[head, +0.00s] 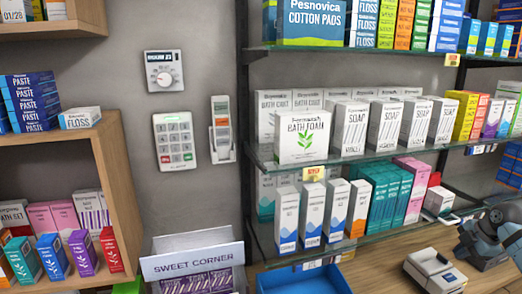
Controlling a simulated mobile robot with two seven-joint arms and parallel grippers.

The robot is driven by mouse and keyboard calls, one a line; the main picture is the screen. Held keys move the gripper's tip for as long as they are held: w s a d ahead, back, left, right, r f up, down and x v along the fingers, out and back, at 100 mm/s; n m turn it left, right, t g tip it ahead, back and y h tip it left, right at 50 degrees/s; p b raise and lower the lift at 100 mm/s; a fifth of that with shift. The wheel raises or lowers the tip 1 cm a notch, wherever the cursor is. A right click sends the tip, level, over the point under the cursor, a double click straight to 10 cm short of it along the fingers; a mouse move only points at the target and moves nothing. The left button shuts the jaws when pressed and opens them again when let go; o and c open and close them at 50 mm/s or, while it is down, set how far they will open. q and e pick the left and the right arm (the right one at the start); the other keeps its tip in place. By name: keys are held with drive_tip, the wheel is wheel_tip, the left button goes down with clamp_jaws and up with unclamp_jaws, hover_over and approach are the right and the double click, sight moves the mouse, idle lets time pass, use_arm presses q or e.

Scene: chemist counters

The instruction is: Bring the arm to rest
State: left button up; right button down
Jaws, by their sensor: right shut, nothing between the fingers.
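My right gripper (480,250) is at the right edge of the head view, dark grey and blue, in front of the lower shelves and above the wooden counter (375,272). It is shut and holds nothing. Its fingertips are hard to make out. My left gripper is not in view.
A white device (435,270) lies on the counter left of my right gripper. Glass shelves (350,165) with many boxes stand behind it. A blue tray (303,280) and a sweet corner stand (195,262) are at the bottom. A wooden shelf (118,190) is at the left.

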drive_tip(key=w+a+r+n+t+y, duration=0.2)
drive_tip(key=w+a+r+t+y, duration=0.15)
drive_tip(key=r, duration=0.25)
drive_tip(key=w+a+r+n+t+y, duration=0.1)
drive_tip(key=w+a+r+t+y, duration=0.25)
drive_tip(key=r+t, duration=0.2)
drive_tip(key=w+d+r+m+t+h, duration=0.3)
drive_tip(key=d+r+m+t+h, duration=0.65)
drive_tip(key=d+m, duration=0.2)
drive_tip(key=d+f+m+g+h, duration=0.3)
drive_tip(key=f+m+g+h, duration=0.2)
drive_tip(key=f+m, duration=0.1)
drive_tip(key=s+a+f+n+g+y, duration=0.15)
drive_tip(key=s+a+f, duration=0.35)
drive_tip(key=a+f, duration=0.65)
drive_tip(key=s+a+f+g+y, duration=0.1)
drive_tip(key=s+a+f+y, duration=0.2)
drive_tip(key=s+a+f, duration=0.75)
drive_tip(key=s+a+f+g+y, duration=0.3)
drive_tip(key=s+a+f, duration=0.9)
drive_tip(key=f, duration=0.3)
drive_tip(key=s+a+m, duration=0.1)
drive_tip(key=s+a, duration=0.4)
drive_tip(key=s, duration=0.3)
drive_tip(key=s+a+f+m+g, duration=0.1)
drive_tip(key=s+a, duration=0.4)
drive_tip(key=s, duration=0.4)
drive_tip(key=shift+f+y, duration=0.3)
drive_tip(key=shift+y, duration=0.1)
